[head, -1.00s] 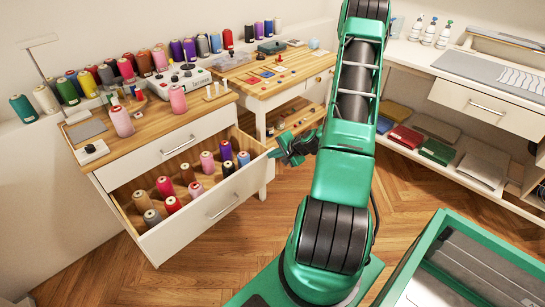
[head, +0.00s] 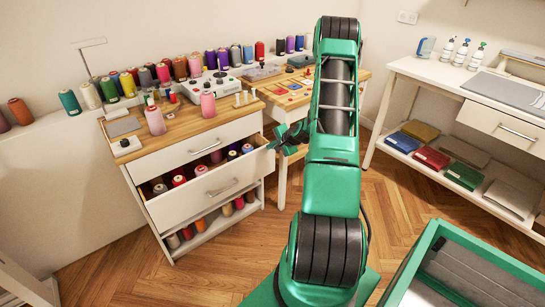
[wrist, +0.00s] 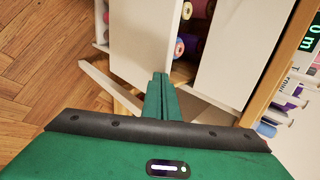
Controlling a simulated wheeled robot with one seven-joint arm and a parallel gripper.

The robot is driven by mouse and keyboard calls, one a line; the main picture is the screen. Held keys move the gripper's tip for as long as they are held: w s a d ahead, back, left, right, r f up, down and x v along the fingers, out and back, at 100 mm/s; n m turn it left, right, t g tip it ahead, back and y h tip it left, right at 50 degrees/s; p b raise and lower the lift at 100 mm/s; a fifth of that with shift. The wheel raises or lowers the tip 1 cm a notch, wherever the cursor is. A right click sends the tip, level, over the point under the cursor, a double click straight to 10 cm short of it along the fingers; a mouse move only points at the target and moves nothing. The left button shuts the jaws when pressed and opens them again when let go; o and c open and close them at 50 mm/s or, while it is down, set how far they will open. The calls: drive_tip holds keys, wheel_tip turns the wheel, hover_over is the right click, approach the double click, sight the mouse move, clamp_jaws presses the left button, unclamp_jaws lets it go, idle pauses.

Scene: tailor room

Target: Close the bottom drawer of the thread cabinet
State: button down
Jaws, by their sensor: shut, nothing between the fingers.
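The thread cabinet (head: 139,168) is white with a wooden top and stands left of centre in the head view. Its bottom drawer (head: 212,198) is partly open, with thread spools showing in the gap behind its front. The drawer front also shows as a white panel in the wrist view (wrist: 141,38). The drawer above (head: 195,146) is flush with the cabinet. My gripper (head: 284,140) is shut and empty, beside the right end of the open drawer's front. In the wrist view its green fingertips (wrist: 160,80) are close to that panel's end; I cannot tell whether they touch.
Below the drawer an open shelf (head: 201,240) holds spools. A wooden-topped table (head: 352,80) stands behind my gripper. A white workbench (head: 440,82) with fabric stacks beneath is at the right. The wooden floor (head: 395,205) between is clear.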

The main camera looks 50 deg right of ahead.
approach(262, 138)
drive_tip(key=w+a+f, duration=0.2)
drive_tip(key=a, duration=0.1)
drive_tip(key=shift+w+a+f, duration=0.2)
drive_tip(key=shift+w+a, duration=0.1)
drive_tip(key=shift+w, duration=0.05)
drive_tip(key=shift+s, duration=0.1)
